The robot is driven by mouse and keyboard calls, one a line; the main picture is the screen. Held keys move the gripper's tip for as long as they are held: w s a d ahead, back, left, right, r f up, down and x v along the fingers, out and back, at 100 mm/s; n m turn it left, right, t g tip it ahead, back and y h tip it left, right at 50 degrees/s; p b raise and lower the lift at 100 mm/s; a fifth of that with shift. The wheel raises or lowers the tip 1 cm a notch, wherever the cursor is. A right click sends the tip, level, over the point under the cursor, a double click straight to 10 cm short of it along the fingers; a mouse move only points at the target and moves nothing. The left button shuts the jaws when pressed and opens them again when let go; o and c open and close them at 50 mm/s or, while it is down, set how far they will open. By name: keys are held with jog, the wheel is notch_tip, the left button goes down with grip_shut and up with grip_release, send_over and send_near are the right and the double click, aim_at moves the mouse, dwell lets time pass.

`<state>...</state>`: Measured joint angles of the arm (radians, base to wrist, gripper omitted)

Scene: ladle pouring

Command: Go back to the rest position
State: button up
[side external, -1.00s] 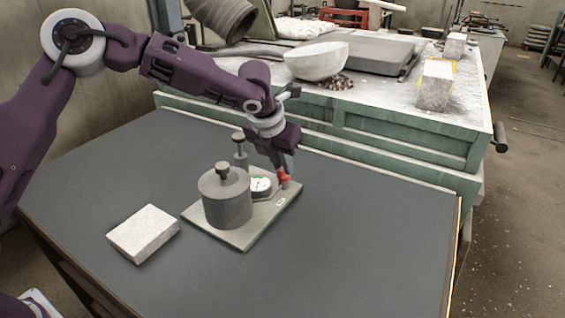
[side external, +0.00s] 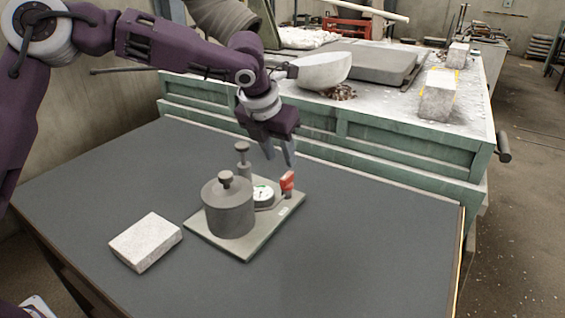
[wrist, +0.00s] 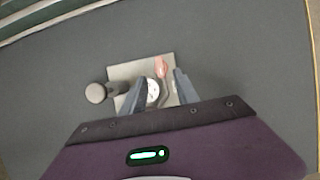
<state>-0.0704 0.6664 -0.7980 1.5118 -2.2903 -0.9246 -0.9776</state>
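My gripper (side external: 280,158) hangs over the back right of a flat metal base plate (side external: 272,228), with its fingers pointing down. Its two fingers are apart and nothing is between them; in the wrist view the gripper (wrist: 160,90) also shows open above the plate (wrist: 125,70). On the plate stand a grey cylinder with a knob (side external: 228,208), a white-faced dial gauge (side external: 263,195) and a red lever (side external: 288,181). The lever stands just below the fingertips, apart from them. In the wrist view the gauge (wrist: 153,92) and the red lever (wrist: 161,67) appear between the fingers.
A pale stone block (side external: 146,241) lies left of the plate on the dark table (side external: 370,240), which is clear on the right. A green bench (side external: 400,160) behind carries a white bowl (side external: 322,70), a grey slab and pale blocks.

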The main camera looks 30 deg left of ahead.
dwell(0.3)
jog(key=w+r+m+t, duration=0.3)
jog(key=r+m+t, duration=0.25)
jog(key=r, duration=0.75)
jog(key=s+d+r+m+t+h, duration=0.35)
jog(key=s+r+m, duration=0.55)
jog(key=r+m, duration=0.4)
jog(key=s+a+f+m+g, duration=0.1)
jog(key=s+f+m+g, duration=0.45)
jog(key=s+m, duration=0.7)
jog(key=s+a+f+m+g+y, duration=0.1)
jog(key=s+a+f+m, duration=0.1)
jog(key=s+a+f, duration=0.4)
jog(key=s+a+f+m+g+y, duration=0.1)
jog(key=s+a+f, duration=0.5)
jog(key=s, duration=0.7)
notch_tip(320, 180, down, 2)
jog(key=shift+f+m+y, duration=0.2)
jog(key=shift+m+y, duration=0.55)
jog(key=shift+m, duration=0.15)
